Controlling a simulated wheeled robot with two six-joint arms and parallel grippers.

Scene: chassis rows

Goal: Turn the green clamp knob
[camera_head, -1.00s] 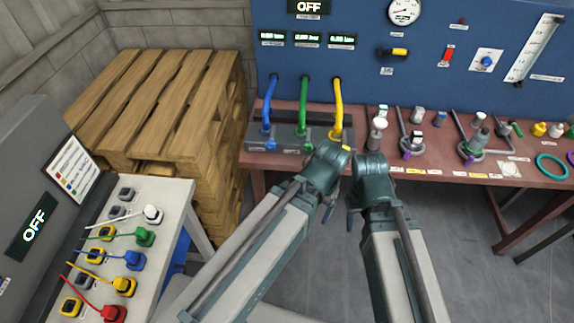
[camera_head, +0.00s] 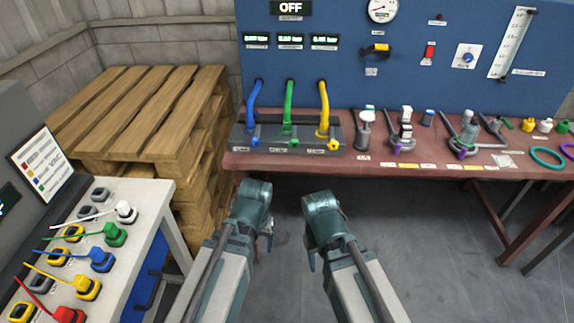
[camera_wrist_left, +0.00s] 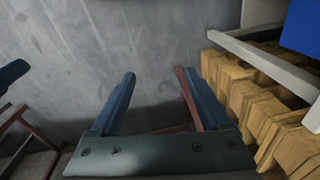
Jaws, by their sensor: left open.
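A dark clamp block (camera_head: 314,139) sits at the left end of the red bench, with blue, green and yellow hoses rising from it. A small green knob (camera_head: 294,142) is on its front, between a blue and a yellow one. My left gripper (camera_head: 264,240) hangs in front of the bench, below and left of the green knob, apart from it. In the left wrist view its fingers (camera_wrist_left: 158,95) are spread and empty above the floor. My right gripper (camera_head: 313,256) hangs beside it, also clear of the bench; its fingers are mostly hidden.
A wooden pallet stack (camera_head: 150,110) stands left of the bench (camera_head: 340,163). A side table (camera_head: 145,215) with coloured plugs is at the lower left. Valves and fittings line the bench to the right. Grey floor (camera_head: 440,240) in front is open.

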